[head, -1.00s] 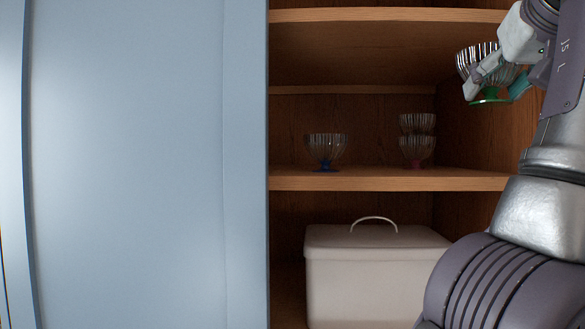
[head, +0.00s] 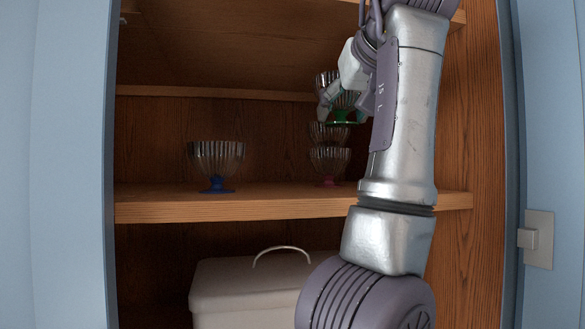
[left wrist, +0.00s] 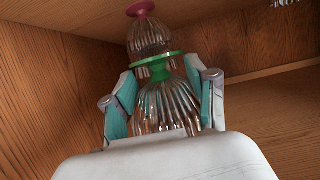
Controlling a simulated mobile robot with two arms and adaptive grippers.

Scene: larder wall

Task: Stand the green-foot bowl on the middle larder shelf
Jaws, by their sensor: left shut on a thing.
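The green-foot bowl (head: 342,118) is clear ribbed glass. My left gripper (head: 343,104) is shut on it and holds it upright above the middle larder shelf (head: 270,203). In the head view it overlaps the top of a stack of two glass bowls (head: 329,160), the lower one with a pink foot; I cannot tell whether they touch. In the left wrist view, which is upside down, the green foot (left wrist: 155,63) shows between the fingers (left wrist: 160,72), with a pink-foot bowl (left wrist: 147,35) behind. My right gripper is not in view.
A blue-foot glass bowl (head: 216,165) stands on the middle shelf at the left. Bare shelf lies between it and the stack. My arm hides the shelf's right part. A lidded cream bin (head: 235,290) stands below. An upper shelf (head: 220,93) is overhead.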

